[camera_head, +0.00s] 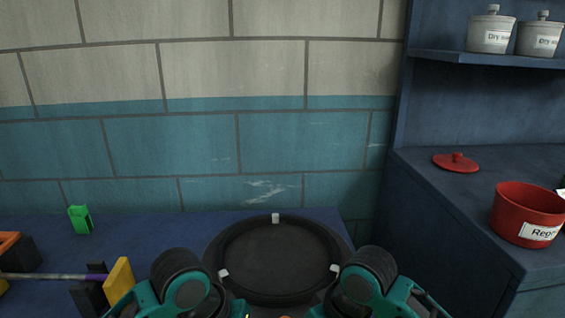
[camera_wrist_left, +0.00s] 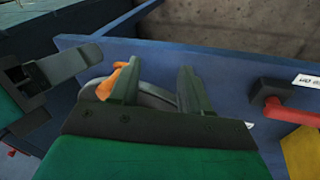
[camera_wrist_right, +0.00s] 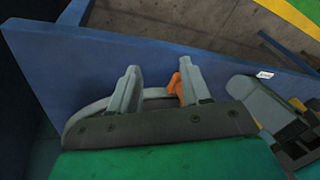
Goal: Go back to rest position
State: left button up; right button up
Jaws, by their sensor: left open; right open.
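The dark round drum (camera_head: 270,258) sits on the blue table, with small white blocks spaced around its rim. My two teal and black arms come in at the bottom of the head view, one on each side of the drum. Their fingertips are not visible there. In the left wrist view my left gripper (camera_wrist_left: 159,72) is open, with nothing between its fingers. In the right wrist view my right gripper (camera_wrist_right: 159,72) is open and empty. An orange part (camera_wrist_left: 112,82) and a grey curved rim show behind the fingers. The orange part also shows in the right wrist view (camera_wrist_right: 175,86).
A green holder (camera_head: 80,219) stands on the table (camera_head: 150,232) at left. A yellow block (camera_head: 120,284) and a rod (camera_head: 45,277) lie near my left arm. At right, a blue cabinet holds a red pot (camera_head: 527,208) and red lid (camera_head: 457,163). A tiled wall closes the back.

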pick_arm(q)
jog(key=s+a+f+t+y, duration=0.1)
jog(key=s+a+f+y, duration=0.15)
jog(key=s+a, duration=0.5)
jog(key=s+a+f+t+y, duration=0.1)
jog(key=s+a+f, duration=0.3)
jog(key=s+a, duration=0.3)
pick_arm(e)
jog(key=s+d+f+m+t+h, duration=0.1)
jog(key=s+d+f+m, duration=0.15)
jog(key=s+d, duration=0.55)
jog(key=s+d+f+m+t+h, duration=0.1)
jog(key=s+d+f+m+h, duration=0.15)
jog(key=s+d, duration=0.6)
pick_arm(q)
jog(key=w+d+f+m+t+h+p, duration=0.1)
jog(key=w+d+f+t+h+p, duration=0.1)
jog(key=w+f+t, duration=0.4)
jog(key=shift+d+f+t, duration=0.7)
jog(key=shift+d, duration=0.2)
pick_arm(e)
jog(key=w+a+f+n+t+y, duration=0.1)
jog(key=w+a+f+t+y, duration=0.1)
jog(key=w+a+f+t, duration=0.2)
notch_tip(320, 180, down, 3)
jog(key=w+t, duration=0.2)
jog(key=t, duration=0.1)
jog(key=shift+w+a+f+t, duration=0.2)
jog(key=shift+a+t, duration=0.1)
jog(key=shift+a, duration=0.1)
